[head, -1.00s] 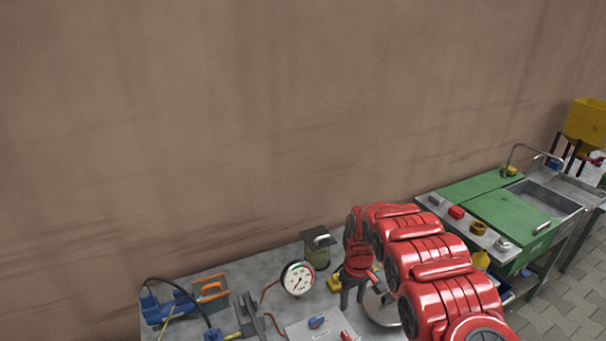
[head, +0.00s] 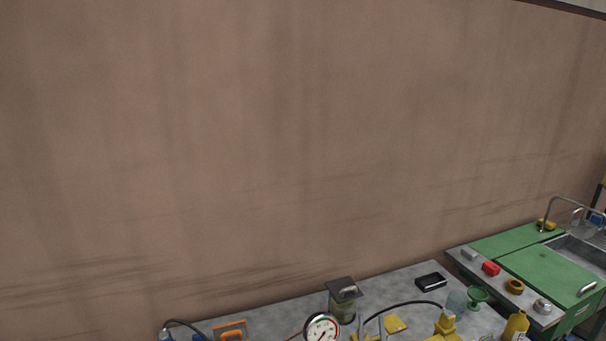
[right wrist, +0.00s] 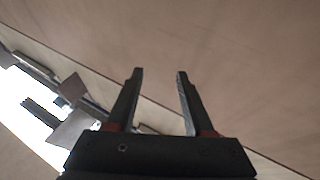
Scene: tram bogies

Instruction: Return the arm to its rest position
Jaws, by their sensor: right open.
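My right gripper (right wrist: 160,73) shows in the right wrist view. Its two dark fingers stand apart, with nothing between them. Behind the fingers is a plain brown surface, crossed by a slanting edge. In the head view the red right arm is not seen; I cannot make out the right gripper for certain there. My left arm and left gripper are in neither view now.
The grey workbench (head: 282,318) lies along the brown wall (head: 300,150). On it stand a round gauge (head: 321,328), a lidded jar (head: 342,301), a black box (head: 431,282) and a green funnel-like piece (head: 477,296). A green sink unit (head: 550,268) stands at right.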

